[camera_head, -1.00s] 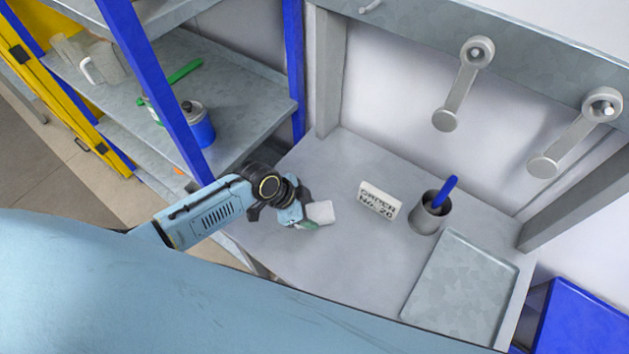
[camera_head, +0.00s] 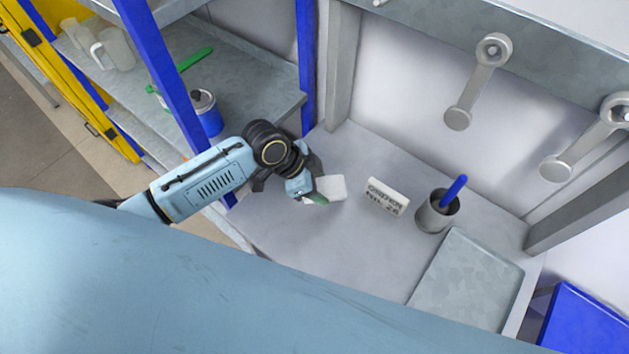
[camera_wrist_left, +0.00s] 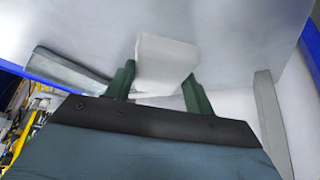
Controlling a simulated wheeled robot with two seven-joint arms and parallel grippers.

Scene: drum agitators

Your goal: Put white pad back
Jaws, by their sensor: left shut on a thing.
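The white pad (camera_head: 332,187) is a small pale block over the left part of the grey workbench (camera_head: 300,240). My left gripper (camera_head: 316,198) has its green fingertips at the pad and is shut on it. In the left wrist view the pad (camera_wrist_left: 167,62) sits between the two green fingers of the left gripper (camera_wrist_left: 153,90). I cannot tell whether the pad touches the bench. My right gripper is not in view.
A white order-number sign (camera_head: 387,196), a grey cup with a blue-handled tool (camera_head: 437,212) and a grey tray (camera_head: 468,280) stand to the right. A blue-post shelf (camera_head: 250,100) with jugs and a can is at left. Grey crank-like arms (camera_head: 475,85) hang above.

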